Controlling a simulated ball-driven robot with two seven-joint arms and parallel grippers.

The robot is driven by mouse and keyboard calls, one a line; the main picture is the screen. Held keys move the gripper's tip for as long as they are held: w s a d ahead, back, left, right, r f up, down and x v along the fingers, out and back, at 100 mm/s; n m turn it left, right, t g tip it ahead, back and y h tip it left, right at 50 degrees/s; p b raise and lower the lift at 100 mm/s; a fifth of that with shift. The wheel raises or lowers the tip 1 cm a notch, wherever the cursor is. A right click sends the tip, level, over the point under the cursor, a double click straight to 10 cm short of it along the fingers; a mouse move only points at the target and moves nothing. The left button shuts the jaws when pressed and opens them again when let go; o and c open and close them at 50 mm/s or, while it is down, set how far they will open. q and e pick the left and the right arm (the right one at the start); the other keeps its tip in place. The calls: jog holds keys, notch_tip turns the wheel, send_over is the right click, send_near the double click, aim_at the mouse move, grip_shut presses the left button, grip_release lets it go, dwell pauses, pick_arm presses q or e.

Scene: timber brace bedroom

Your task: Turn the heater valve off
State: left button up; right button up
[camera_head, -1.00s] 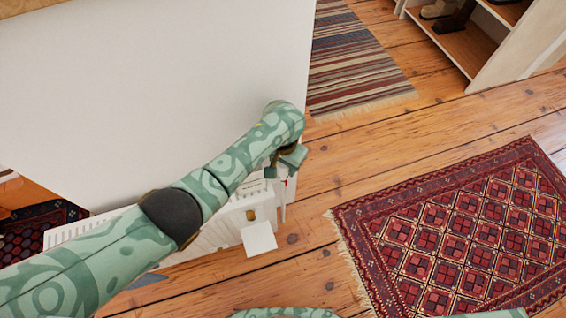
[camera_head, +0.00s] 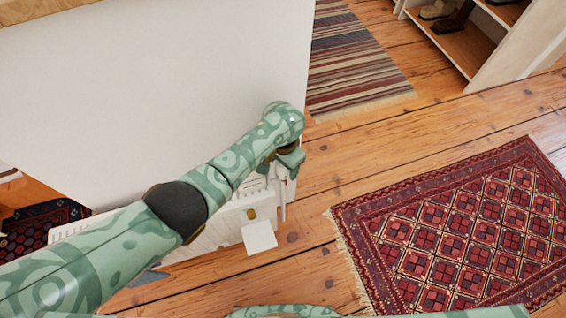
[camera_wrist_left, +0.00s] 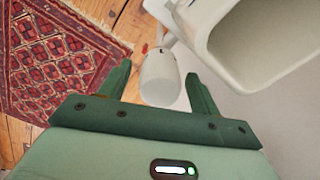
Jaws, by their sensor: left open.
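The white heater (camera_head: 222,228) stands low against the white wall panel, partly hidden behind my left arm. Its valve knob (camera_wrist_left: 160,78), a white rounded cylinder, shows in the left wrist view, close ahead of my left gripper (camera_wrist_left: 159,82). The gripper's green fingers are open, one on each side of the knob in the picture. Whether they touch it cannot be told. In the head view my left gripper (camera_head: 287,163) is at the heater's right end, and the knob is hidden there. The right gripper does not show.
A patterned red rug (camera_head: 450,230) lies on the wooden floor to the right. A striped rug (camera_head: 350,62) and an open shelf with shoes (camera_head: 470,50) are farther back. The tall white panel (camera_head: 150,90) stands behind the heater. Bare boards lie between heater and rug.

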pick_arm(q)
notch_tip(320, 180, up, 7)
jog(key=p, duration=0.4)
jog(key=shift+w, duration=0.1)
notch_tip(320, 180, up, 9)
jog(key=p, duration=0.6)
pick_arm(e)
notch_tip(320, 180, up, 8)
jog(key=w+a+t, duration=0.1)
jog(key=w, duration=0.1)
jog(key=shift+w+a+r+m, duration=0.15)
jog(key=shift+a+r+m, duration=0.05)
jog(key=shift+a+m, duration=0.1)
